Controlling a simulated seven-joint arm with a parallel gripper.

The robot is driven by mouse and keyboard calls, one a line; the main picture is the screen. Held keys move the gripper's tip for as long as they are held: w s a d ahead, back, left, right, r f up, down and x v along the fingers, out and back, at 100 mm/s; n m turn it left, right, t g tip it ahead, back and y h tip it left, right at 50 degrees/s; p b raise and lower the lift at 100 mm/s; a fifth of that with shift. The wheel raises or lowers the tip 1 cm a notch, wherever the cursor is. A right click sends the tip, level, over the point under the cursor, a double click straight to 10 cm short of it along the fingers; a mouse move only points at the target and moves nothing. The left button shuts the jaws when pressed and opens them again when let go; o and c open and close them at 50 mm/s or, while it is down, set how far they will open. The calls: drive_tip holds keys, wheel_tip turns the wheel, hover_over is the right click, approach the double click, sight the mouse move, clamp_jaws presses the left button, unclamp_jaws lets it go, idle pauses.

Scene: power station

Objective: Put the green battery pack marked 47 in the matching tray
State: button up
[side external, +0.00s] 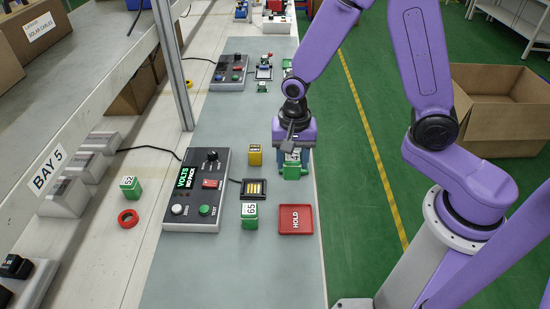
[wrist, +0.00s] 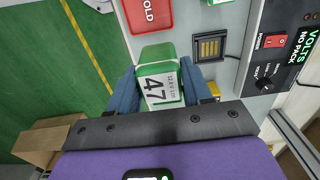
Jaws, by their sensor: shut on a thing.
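The green battery pack (wrist: 158,68) with a white label marked 47 is between the two blue fingers of my gripper (wrist: 166,88) in the wrist view. In the side view the green pack (side external: 291,172) shows below my gripper (side external: 291,158), close over the right edge of the bench mat. I cannot tell whether it touches the mat. My gripper is shut on it. A red tray marked HOLD (side external: 296,220) lies flat and empty, nearer the side camera; it also shows in the wrist view (wrist: 150,14).
A tester (side external: 200,190) reading VOLTS NO PACK stands left, with an empty contact dock (side external: 253,189) beside it. A green pack marked 65 (side external: 249,215), a yellow pack (side external: 255,155), a pack marked 62 (side external: 130,187) and a red ring (side external: 128,218) stand around. The near mat is clear.

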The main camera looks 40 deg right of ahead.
drive_tip(key=shift+s+d+r, duration=0.15)
drive_tip(key=shift+s+r, duration=0.1)
drive_tip(key=shift+s, duration=0.3)
drive_tip(key=shift+s+d+r, duration=0.15)
drive_tip(key=shift+s+r, duration=0.05)
drive_tip(key=shift+s, duration=0.35)
drive_tip(key=s+d+n, duration=0.2)
drive_tip(key=s+n, duration=0.2)
drive_tip(key=s, duration=1.1)
drive_tip(key=shift+n, duration=0.3)
drive_tip(key=shift+w+a+f, duration=0.8)
drive_tip(key=shift+w+f, duration=0.75)
drive_tip(key=shift+w, duration=0.5)
drive_tip(key=shift+w+a+f, duration=0.8)
drive_tip(key=shift+w+f, duration=0.75)
drive_tip(key=shift+w, duration=0.45)
drive_tip(key=shift+w+a+f, duration=0.8)
drive_tip(key=shift+w+f, duration=0.75)
drive_tip(key=shift+w, duration=0.5)
drive_tip(key=shift+w+f, duration=0.25)
drive_tip(key=shift+f, duration=0.35)
drive_tip(key=shift+a+f, duration=0.1)
drive_tip(key=shift+f, duration=1.15)
drive_tip(key=shift+f, duration=0.1)
drive_tip(key=o, duration=1.3)
